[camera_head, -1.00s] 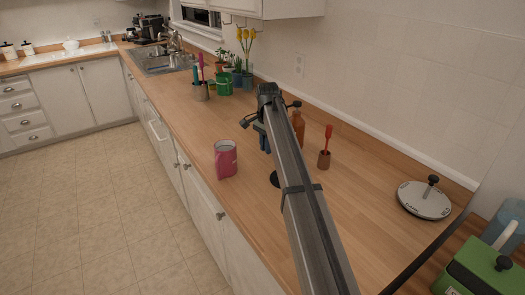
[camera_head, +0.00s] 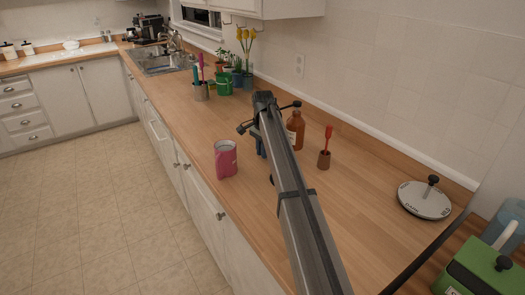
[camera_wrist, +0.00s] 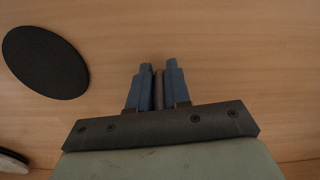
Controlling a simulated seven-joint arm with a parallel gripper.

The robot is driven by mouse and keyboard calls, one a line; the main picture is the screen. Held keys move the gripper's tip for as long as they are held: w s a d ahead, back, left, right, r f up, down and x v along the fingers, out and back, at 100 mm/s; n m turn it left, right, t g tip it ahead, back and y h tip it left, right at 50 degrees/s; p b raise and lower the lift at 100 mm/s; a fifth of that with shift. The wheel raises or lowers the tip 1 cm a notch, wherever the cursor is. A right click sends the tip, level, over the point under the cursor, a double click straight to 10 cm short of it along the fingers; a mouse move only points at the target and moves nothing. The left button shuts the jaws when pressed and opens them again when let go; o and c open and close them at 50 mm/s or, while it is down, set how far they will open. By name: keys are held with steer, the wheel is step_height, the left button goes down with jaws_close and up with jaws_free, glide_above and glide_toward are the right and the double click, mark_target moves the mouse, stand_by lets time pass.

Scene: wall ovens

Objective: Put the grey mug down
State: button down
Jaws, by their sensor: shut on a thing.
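My gripper (camera_wrist: 158,88) shows in the wrist view with its two blue fingers close together, shut on a narrow greyish strip (camera_wrist: 158,92). The strip fits a part of the grey mug, but the mug's body cannot be made out. Wooden countertop (camera_wrist: 230,60) shows beyond the fingertips. In the head view, a bit of the blue fingers (camera_head: 261,146) shows beside my arm above the counter. The arm hides most of the gripper and whatever it holds. I cannot tell whether the held thing touches the counter.
A black disc (camera_wrist: 45,62) lies on the counter. A pan lid (camera_head: 424,201) lies farther right.

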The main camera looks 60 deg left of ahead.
steer(key=shift+f, duration=0.1)
steer(key=c, duration=1.1)
jaws_free()
step_height(320, 180, up, 12)
steer(key=shift+d+r, duration=0.1)
steer(key=shift+r, duration=0.05)
